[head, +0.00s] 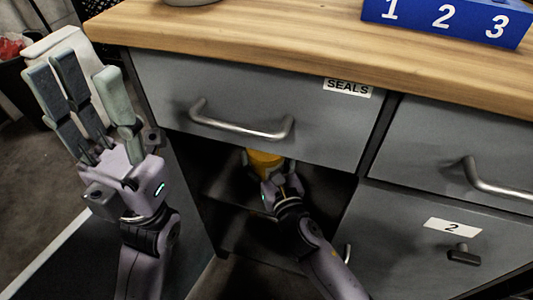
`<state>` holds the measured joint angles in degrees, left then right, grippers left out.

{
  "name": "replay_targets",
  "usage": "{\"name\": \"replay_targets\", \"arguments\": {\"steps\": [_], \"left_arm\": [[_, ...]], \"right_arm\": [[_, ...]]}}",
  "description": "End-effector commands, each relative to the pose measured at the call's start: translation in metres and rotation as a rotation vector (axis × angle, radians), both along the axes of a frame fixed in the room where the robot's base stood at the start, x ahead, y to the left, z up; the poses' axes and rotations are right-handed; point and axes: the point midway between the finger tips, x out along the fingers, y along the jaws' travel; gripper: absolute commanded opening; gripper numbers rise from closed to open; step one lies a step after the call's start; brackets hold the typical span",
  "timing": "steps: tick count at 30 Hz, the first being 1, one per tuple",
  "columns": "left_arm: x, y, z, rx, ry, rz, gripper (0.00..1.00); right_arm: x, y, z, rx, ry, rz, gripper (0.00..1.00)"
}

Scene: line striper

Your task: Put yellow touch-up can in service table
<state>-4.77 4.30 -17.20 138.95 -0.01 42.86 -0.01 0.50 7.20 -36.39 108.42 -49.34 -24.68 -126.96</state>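The yellow touch-up can (265,160) is inside the open compartment of the grey service table (230,85), just under the SEALS drawer. Its upper part is hidden by the drawer's lower edge. My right gripper (268,178) reaches into this compartment from the front and is right at the can. Its fingers are mostly hidden, so I cannot tell whether they are closed on the can.
The wooden top (290,45) carries a blue block numbered 1, 2, 3 (445,18). Shelf boards (235,197) cross the compartment. Drawer handles (240,125) stick out in front. A drawer marked 2 (450,227) is at right. A dark bin with red contents (12,48) stands at far left.

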Motion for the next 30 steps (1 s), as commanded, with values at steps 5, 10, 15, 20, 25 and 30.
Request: {"name": "replay_targets", "arguments": {"steps": [5, 10, 15, 20, 25, 30], "left_arm": [[0.000, 0.000, 0.000, 0.000, 0.000, 0.000, 0.40], [0.000, 0.000, 0.000, 0.000, 0.000, -0.001, 0.40], [0.000, 0.000, 0.000, 0.000, 0.000, -0.001, 0.40], [-0.001, 0.000, 0.003, -0.003, 0.002, -0.001, 0.40], [-0.002, 0.002, 0.001, -0.009, 0.018, -0.002, 0.40], [-0.002, 0.002, -0.005, -0.011, 0.043, -0.003, 0.40]], "right_arm": [[0.000, 0.000, 0.000, 0.000, 0.000, 0.000, 0.88], [0.000, 0.000, 0.000, 0.000, 0.000, 0.000, 0.90], [0.000, 0.000, 0.001, 0.000, 0.000, 0.000, 0.90], [-0.009, -0.003, 0.003, -0.001, 0.002, 0.000, 0.90], [-0.038, -0.013, 0.003, -0.002, 0.005, -0.001, 0.90], [-0.072, -0.023, 0.002, -0.001, 0.004, -0.001, 0.90]]}}
